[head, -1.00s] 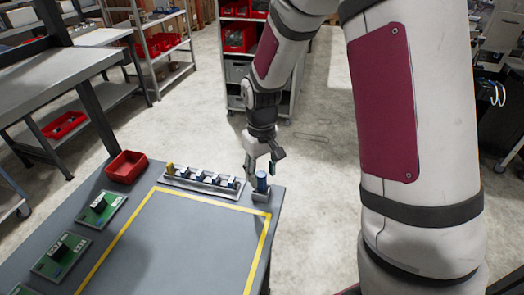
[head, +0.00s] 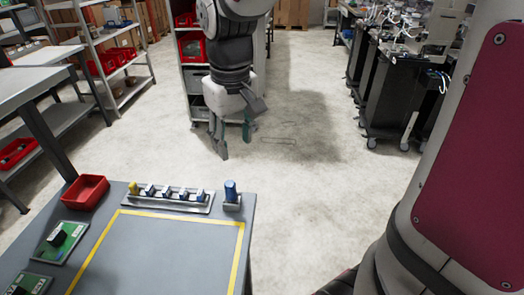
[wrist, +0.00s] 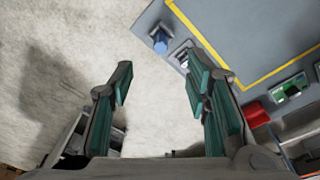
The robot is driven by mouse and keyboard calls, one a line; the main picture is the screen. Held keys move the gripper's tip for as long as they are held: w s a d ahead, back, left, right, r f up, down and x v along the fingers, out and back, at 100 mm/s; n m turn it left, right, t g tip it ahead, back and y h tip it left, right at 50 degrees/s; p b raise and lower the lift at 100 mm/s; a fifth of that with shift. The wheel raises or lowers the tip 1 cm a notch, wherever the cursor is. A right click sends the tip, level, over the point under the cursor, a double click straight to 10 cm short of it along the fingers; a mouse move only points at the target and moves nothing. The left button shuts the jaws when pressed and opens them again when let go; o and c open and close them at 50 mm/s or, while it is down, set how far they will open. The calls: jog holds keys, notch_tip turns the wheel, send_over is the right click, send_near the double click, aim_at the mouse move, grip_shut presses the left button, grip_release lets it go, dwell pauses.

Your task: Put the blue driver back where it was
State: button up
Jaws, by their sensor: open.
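The blue driver (head: 231,190) stands upright in a small grey holder (head: 231,206) at the far right corner of the grey table. In the wrist view the blue driver (wrist: 160,42) shows near the top, beyond the fingers. My gripper (head: 233,142) is open and empty. It hangs in the air past the table's far edge, apart from the driver. In the wrist view my gripper (wrist: 161,80) has its two green-padded fingers spread over bare floor.
A grey rack (head: 165,200) with one yellow-topped and several blue-and-white pieces stands left of the holder. A red bin (head: 85,191) and green circuit boards (head: 60,240) lie further left. Yellow tape outlines a clear area on the table (head: 165,255). A shelf cart stands behind.

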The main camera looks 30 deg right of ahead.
jog(key=s+r+t, duration=0.2)
jog(key=s+r, duration=0.1)
jog(key=s, duration=0.4)
jog(key=s+r+m+t, duration=0.1)
jog(key=s+r, duration=0.1)
jog(key=s, duration=0.6)
jog(key=shift+r+m+t, duration=0.3)
jog(key=shift+r+t, duration=0.1)
jog(key=shift+s, duration=0.1)
